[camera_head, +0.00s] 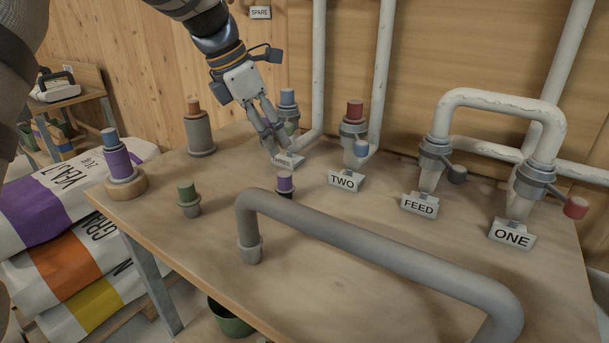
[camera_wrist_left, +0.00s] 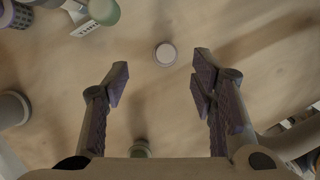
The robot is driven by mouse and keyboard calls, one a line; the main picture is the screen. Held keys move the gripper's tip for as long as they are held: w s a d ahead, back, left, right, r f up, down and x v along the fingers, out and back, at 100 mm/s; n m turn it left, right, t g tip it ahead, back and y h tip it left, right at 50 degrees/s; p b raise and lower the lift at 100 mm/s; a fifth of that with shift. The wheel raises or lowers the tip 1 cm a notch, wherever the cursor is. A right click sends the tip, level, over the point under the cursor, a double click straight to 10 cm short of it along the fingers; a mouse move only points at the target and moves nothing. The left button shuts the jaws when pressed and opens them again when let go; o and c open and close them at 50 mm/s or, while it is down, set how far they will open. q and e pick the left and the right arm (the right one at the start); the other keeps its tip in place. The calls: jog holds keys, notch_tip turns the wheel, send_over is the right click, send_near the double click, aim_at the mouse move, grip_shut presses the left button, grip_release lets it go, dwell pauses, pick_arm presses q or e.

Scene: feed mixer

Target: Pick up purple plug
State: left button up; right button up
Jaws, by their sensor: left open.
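The purple plug (camera_head: 285,183) stands upright on the wooden bench, in front of the sign marked THREE (camera_head: 287,160). In the left wrist view, a pale round top that fits this plug (camera_wrist_left: 165,54) shows just beyond the gap between the fingers. My left gripper (camera_head: 279,149) is open and empty. My right gripper is not in view.
A green plug (camera_head: 189,196) stands to the left and a grey bent pipe (camera_head: 380,240) lies in front. Pipe fittings with TWO (camera_head: 346,181), FEED (camera_head: 419,205) and ONE (camera_head: 511,234) signs line the back. A blue-and-purple capped piece (camera_head: 120,165) is at the left edge.

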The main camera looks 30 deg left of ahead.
aim_at(282, 174)
pick_arm(q)
jog(key=x, duration=0.3)
jog(key=s+x, duration=0.1)
jog(key=x, duration=0.6)
jog(key=shift+s+f+b, duration=0.3)
jog(key=shift+f, duration=0.1)
jog(key=shift+w+d+f, duration=0.1)
jog(key=shift+w+f, duration=0.1)
jog(key=shift+f, duration=0.05)
jog(key=c, duration=1.1)
